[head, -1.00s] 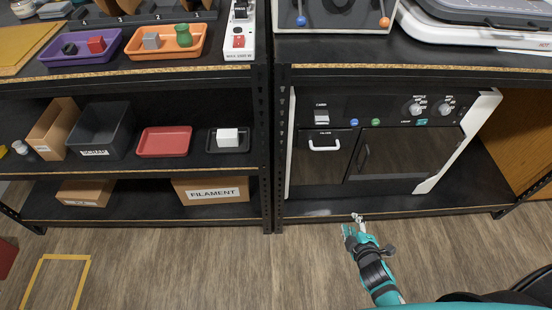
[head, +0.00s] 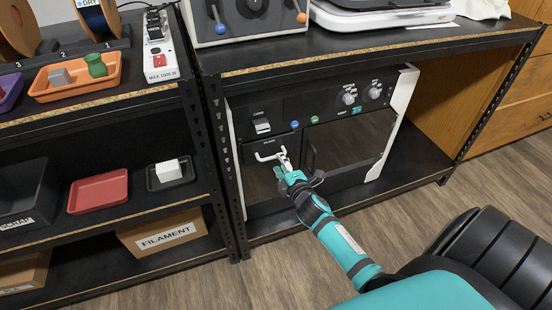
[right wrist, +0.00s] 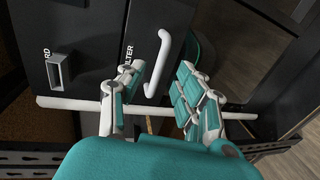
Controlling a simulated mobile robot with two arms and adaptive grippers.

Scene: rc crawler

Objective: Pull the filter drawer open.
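The filter drawer (head: 258,178) is a dark panel with a white bar handle (head: 266,156), low in the black machine. It looks shut. In the right wrist view the drawer front (right wrist: 152,22) carries the label "FILTER", and its white handle (right wrist: 178,52) runs up between my fingertips. My right gripper (head: 284,162) is at the handle's right part. In the right wrist view the gripper (right wrist: 160,72) is open, with one finger on each side of the handle and gaps visible. Whether a finger touches it, I cannot tell. My left gripper is not in view.
A dark-windowed door (head: 348,142) is right of the drawer, with knobs above it. A shelf post (head: 222,140) stands left of the machine. The floor (head: 225,283) in front is clear.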

